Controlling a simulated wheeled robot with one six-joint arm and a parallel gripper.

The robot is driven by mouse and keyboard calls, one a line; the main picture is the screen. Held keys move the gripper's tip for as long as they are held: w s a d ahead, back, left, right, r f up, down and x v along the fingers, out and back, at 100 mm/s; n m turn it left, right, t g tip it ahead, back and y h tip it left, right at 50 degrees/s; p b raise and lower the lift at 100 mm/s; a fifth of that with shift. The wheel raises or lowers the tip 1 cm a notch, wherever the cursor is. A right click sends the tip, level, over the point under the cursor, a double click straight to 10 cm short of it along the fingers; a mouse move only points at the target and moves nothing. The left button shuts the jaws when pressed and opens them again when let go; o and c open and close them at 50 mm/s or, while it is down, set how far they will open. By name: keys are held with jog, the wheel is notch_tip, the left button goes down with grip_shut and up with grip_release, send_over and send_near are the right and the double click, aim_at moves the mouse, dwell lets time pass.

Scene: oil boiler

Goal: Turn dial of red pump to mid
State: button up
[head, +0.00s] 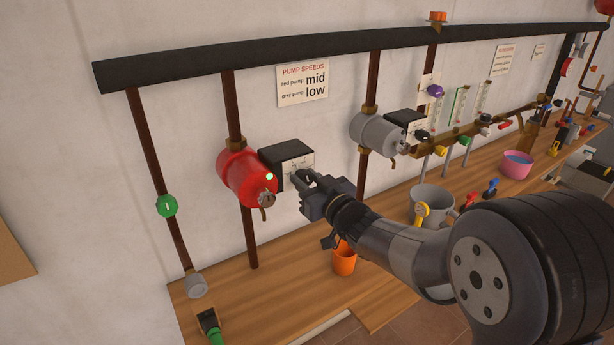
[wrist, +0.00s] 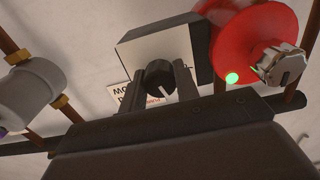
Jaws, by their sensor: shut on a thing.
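The red pump (head: 243,177) is on a brown vertical pipe at the left of the head view and at the upper right of the wrist view (wrist: 250,48). A green light shows on its end. Its dark control box (head: 284,152) has a pale front plate beside the pump. In the wrist view, the black dial (wrist: 160,76) with a white pointer mark sits on that plate. My gripper (head: 303,178) is at the plate, its two fingers (wrist: 163,88) on either side of the dial and shut on it. My gripper hides much of the dial in the head view.
A wall sign (head: 302,83) reads red pump mid, gray pump low. The gray pump (head: 378,134) with its own box and dial is to the right.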

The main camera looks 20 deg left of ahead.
jog(key=m+p, duration=0.1)
jog(key=m, duration=0.3)
jog(key=shift+m+p, duration=0.75)
jog(key=shift+m, duration=1.35)
jog(key=o, duration=1)
jog(key=shift+d, duration=0.1)
jog(key=b+v, duration=0.2)
jog(key=v, duration=0.8)
jog(key=shift+s+d, duration=0.2)
jog(key=shift+s, duration=0.15)
